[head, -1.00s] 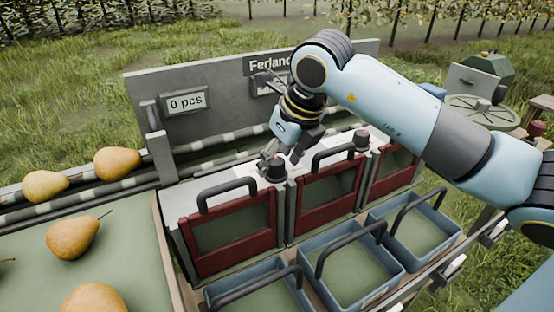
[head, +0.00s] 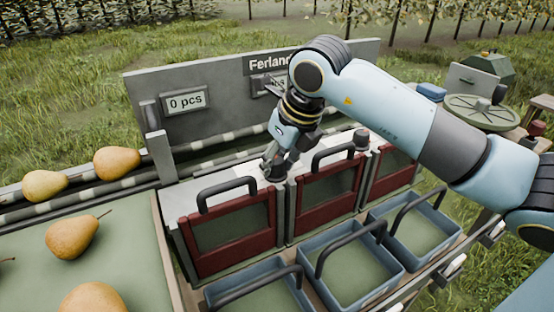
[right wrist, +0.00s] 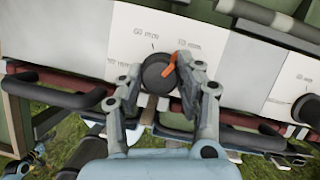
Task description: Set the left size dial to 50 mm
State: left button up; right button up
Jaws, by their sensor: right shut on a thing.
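The left size dial is a dark round knob (head: 275,174) on the white top of the grader, between the first two red-framed gates. It also shows in the right wrist view (right wrist: 155,78), with an orange pointer (right wrist: 169,65) aimed to the upper right, towards one of the printed marks. The marks around it are too blurred to read surely. My right gripper (head: 273,163) is down at this dial, shut on it, with one finger on each side. My left gripper is in neither view.
A second dial (head: 361,138) stands further right. Black handles (head: 228,188) rise beside the dials. Blue crates (head: 352,277) stand in front of the gates. A display (head: 186,102) reads 0 pcs. Pears (head: 75,237) lie at the left.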

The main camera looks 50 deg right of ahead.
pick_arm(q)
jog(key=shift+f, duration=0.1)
